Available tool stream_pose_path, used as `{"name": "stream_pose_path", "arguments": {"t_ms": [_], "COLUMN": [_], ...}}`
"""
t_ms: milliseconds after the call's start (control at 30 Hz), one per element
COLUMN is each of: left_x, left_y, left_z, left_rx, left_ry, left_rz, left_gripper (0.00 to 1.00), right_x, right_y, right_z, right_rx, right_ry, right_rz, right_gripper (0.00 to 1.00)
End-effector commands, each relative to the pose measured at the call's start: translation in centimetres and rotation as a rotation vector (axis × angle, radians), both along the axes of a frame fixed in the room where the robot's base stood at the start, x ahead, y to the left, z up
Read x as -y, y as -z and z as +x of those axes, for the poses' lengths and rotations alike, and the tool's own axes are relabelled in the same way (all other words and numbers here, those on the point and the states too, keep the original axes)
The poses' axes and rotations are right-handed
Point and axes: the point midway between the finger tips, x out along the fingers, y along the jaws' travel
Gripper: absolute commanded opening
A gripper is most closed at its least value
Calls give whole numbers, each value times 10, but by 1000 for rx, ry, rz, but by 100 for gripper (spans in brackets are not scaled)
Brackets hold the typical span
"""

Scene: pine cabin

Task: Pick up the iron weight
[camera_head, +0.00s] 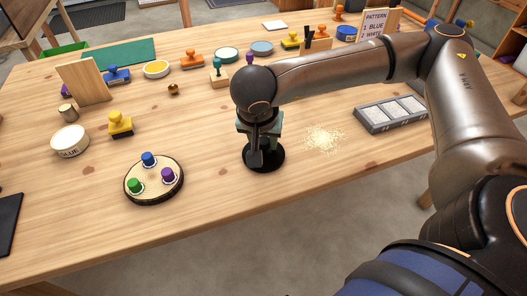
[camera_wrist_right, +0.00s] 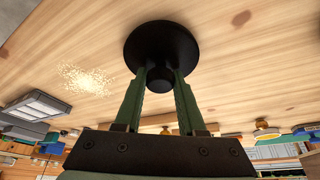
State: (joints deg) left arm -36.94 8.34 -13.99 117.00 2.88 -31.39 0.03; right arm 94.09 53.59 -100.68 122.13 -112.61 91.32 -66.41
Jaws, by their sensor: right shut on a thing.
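The iron weight (camera_head: 268,158) is a black disc with a short knob, standing on the wooden table in the head view. It also shows in the right wrist view (camera_wrist_right: 161,43), its round base against the table top. My right gripper (camera_head: 262,150) comes down over it from above. In the right wrist view the two green fingers of my right gripper (camera_wrist_right: 160,80) are closed on the weight's knob, one on each side. The weight seems to be at table level; I cannot tell whether it is clear of the surface. My left gripper is not in the head view.
A round wood slab (camera_head: 152,196) with green, blue and purple pegs lies left of the weight. Sawdust (camera_head: 323,139) and a grey compartment tray (camera_head: 391,114) lie to the right. Stamps, ink pads and a pattern card (camera_head: 378,22) stand farther back. The front table area is clear.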

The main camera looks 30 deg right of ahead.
Motion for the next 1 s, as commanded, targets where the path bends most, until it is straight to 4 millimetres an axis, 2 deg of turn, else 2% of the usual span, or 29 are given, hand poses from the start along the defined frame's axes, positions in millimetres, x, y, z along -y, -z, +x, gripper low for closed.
{"name": "stream_pose_path", "arguments": {"t_ms": [33, 167, 1000], "left_x": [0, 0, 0], "left_y": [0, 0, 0], "left_z": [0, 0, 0], "left_rx": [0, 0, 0], "left_ry": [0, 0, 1], "left_rz": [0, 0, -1], "left_gripper": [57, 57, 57], "right_x": [0, 0, 0], "right_y": [0, 0, 0], "right_z": [0, 0, 0], "right_rx": [-1, -1, -1], "right_ry": [0, 0, 1], "right_rz": [-1, -1, -1], "right_gripper": [14, 0, 0]}}
